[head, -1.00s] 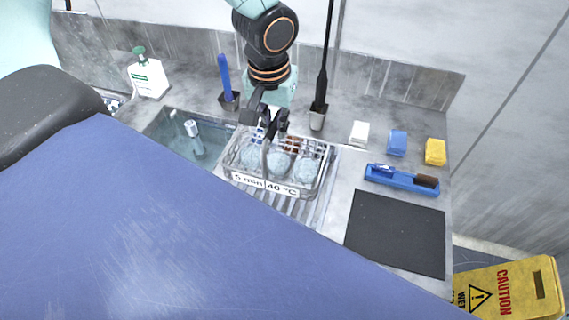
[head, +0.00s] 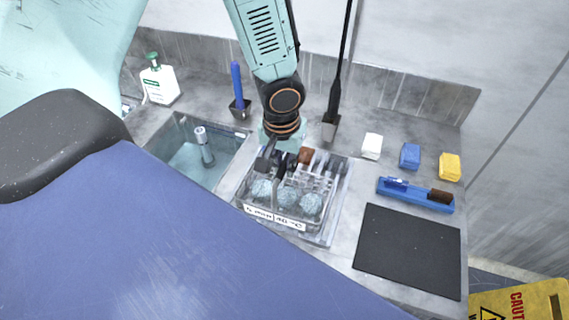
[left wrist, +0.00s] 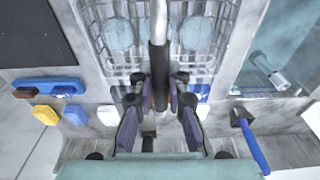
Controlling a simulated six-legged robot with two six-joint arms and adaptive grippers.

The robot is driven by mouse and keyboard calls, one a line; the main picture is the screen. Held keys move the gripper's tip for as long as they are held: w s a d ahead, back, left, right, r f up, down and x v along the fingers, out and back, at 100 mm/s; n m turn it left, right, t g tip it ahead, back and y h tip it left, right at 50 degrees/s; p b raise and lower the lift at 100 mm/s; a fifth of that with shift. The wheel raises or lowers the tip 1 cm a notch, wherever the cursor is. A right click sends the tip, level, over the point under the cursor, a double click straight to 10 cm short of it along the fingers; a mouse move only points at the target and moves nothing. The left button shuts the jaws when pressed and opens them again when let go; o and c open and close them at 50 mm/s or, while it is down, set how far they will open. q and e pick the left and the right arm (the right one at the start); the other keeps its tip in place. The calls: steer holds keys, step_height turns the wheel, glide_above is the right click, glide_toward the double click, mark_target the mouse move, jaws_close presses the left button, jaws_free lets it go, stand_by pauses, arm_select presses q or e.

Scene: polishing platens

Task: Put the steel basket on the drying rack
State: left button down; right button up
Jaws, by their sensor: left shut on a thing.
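The steel basket (head: 275,217) is a wire basket with a white label on its front and several pale, round bundles inside. It also shows in the left wrist view (left wrist: 190,67). My left gripper (head: 280,163) is shut on its upright handle, seen close in the left wrist view (left wrist: 159,60). The basket hangs or stands over the ribbed metal draining area (head: 337,213) right of the sink. I cannot tell whether its bottom touches. White prongs and a brown item show at its back right. My right gripper is not in view.
The water-filled sink (head: 180,170) lies left of the basket. A blue-handled brush in a holder (head: 240,108) and a black pole's holder (head: 330,128) stand behind. Sponges (head: 410,155), a blue tray (head: 415,195) and a black mat (head: 410,250) lie right. A blue surface fills the foreground.

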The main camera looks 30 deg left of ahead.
arm_select(q)
steer(key=shift+d, duration=0.2)
steer(key=c, duration=1.7)
jaws_free()
steer(key=shift+s, duration=0.1)
steer(key=o, duration=0.4)
steer(key=shift+a+f, duration=0.1)
steer(key=shift+a, duration=0.05)
